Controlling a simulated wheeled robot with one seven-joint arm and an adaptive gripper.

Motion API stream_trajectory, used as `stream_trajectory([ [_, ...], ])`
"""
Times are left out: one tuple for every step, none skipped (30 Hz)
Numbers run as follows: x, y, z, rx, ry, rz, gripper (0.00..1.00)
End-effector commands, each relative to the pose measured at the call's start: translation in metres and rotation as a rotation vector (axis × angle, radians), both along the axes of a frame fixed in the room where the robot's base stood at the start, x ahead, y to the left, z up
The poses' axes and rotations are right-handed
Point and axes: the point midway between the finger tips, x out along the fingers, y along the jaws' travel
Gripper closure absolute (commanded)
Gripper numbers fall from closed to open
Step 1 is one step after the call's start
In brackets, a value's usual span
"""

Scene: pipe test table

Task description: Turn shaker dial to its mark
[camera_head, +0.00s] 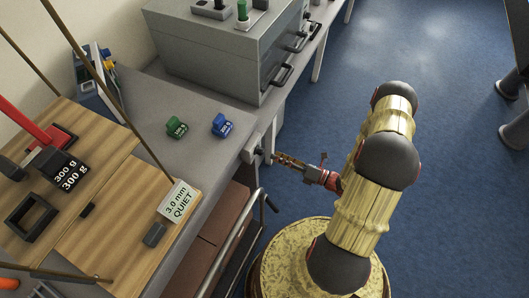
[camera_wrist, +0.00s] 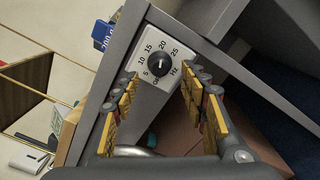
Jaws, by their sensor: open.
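No separate target mark can be made out. In the head view the dial (camera_head: 259,151) is a small dark knob on the bench's front side. My gripper (camera_head: 276,158) points at it from the right. In the wrist view my gripper (camera_wrist: 161,84) is open, its yellow-padded fingers either side below the knob, apart from it.
A green weight (camera_head: 177,127) and a blue weight (camera_head: 222,125) stand on the grey bench top. A metal rail (camera_head: 240,235) runs below the bench front near my arm. A grey cabinet (camera_head: 225,50) stands behind.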

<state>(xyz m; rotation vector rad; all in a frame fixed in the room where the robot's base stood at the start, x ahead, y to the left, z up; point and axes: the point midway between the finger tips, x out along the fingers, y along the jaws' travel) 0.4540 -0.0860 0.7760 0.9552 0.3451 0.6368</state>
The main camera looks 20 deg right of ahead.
Motion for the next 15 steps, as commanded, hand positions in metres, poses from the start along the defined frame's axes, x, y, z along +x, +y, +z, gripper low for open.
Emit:
stream_trajectory([
  [0.005,0.006,-0.001,-0.001,-0.001,0.004,0.56],
  [0.008,0.009,-0.001,-0.001,0.000,0.006,0.56],
  [0.012,0.013,-0.001,-0.001,-0.001,0.005,0.56],
  [0.016,0.016,-0.001,-0.001,0.000,0.006,0.56],
  [0.019,0.018,-0.001,-0.002,-0.001,0.007,0.56],
  [0.023,0.022,-0.001,-0.002,-0.001,0.007,0.56],
  [0.026,0.025,-0.001,-0.002,-0.001,0.007,0.56],
  [0.029,0.027,-0.001,-0.002,0.000,0.005,0.56],
  [0.033,0.030,-0.001,-0.002,-0.001,0.007,0.56],
  [0.036,0.032,-0.001,-0.002,0.000,0.005,0.56],
  [0.038,0.034,-0.001,-0.002,-0.001,0.004,0.56],
  [0.041,0.037,-0.001,-0.002,-0.001,0.006,0.56],
  [0.043,0.038,-0.001,-0.002,-0.001,0.004,0.56],
  [0.045,0.039,-0.001,-0.002,-0.001,0.003,0.56],
  [0.046,0.040,0.000,-0.002,-0.001,0.003,0.56],
])
